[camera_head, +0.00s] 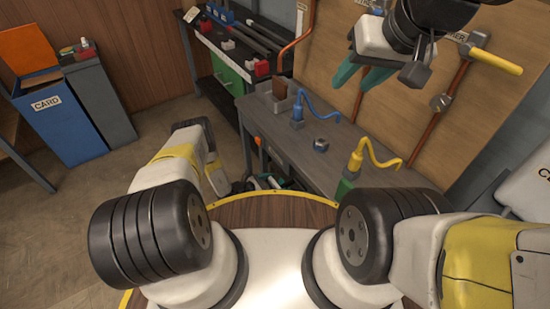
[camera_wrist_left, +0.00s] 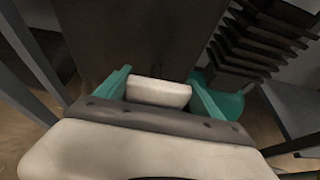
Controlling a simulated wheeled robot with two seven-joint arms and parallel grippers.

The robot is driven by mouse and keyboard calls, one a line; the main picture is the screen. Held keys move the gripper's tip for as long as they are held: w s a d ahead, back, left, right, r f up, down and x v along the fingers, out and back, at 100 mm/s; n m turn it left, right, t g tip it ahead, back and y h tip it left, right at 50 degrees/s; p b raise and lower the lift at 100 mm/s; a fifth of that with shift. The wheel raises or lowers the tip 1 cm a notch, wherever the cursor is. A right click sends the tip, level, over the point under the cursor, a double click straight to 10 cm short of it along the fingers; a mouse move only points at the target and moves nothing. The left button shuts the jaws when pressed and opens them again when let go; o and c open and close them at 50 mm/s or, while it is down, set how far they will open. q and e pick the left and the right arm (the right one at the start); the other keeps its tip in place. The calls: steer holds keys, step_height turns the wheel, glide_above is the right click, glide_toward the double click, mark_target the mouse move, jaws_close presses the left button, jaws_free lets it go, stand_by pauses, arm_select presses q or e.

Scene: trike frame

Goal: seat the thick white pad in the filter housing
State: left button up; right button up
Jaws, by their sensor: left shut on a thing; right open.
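In the left wrist view the thick white pad (camera_wrist_left: 158,93) is a pale block gripped between the two teal fingers of my left gripper (camera_wrist_left: 160,88). In the head view my left gripper (camera_head: 268,182) is small and partly hidden low beside the grey workbench, and the pad cannot be made out clearly there. A dark brown flat surface (camera_wrist_left: 135,40) lies beyond the pad; I cannot tell whether it belongs to the filter housing, or whether they touch. My right gripper (camera_head: 362,72) is open and empty, raised in front of the tool board.
The grey workbench (camera_head: 330,165) carries a blue tool, a yellow tool and a small blue-topped part. The tool board (camera_head: 490,110) stands behind it. Black fins (camera_wrist_left: 262,40) and a green rounded thing (camera_wrist_left: 228,104) are right of the left gripper. Blue bin (camera_head: 60,115) stands far left; floor there is clear.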

arm_select(q)
steer(key=shift+f, duration=0.15)
steer(key=o, duration=1.3)
steer(key=v, duration=1.2)
steer(key=shift+r, duration=0.25)
